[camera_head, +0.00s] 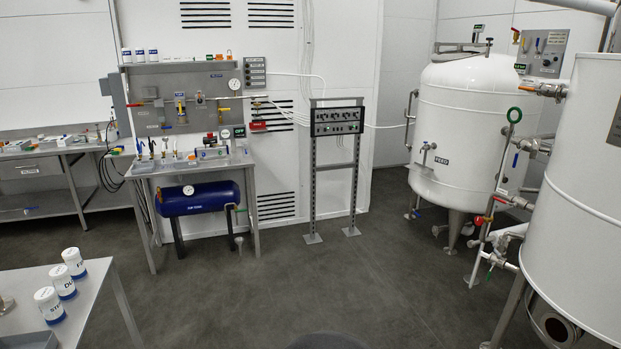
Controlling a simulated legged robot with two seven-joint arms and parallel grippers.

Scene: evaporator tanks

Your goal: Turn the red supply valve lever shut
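Several small red parts show, and I cannot tell from this distance which one is the supply valve lever. On the grey wall panel (188,100) at left, a small red part (141,104) sits at the left end of the pipework. A yellow lever (224,109) is at the right of the same panel. Another red part (479,220) is on the upright pipe beside the tanks at right. Neither of my grippers is in view.
A control stand (337,121) is at the centre. A white tank (465,125) and a nearer tank (585,200) fill the right. A table (95,292) with labelled jars is front left. The middle floor is clear.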

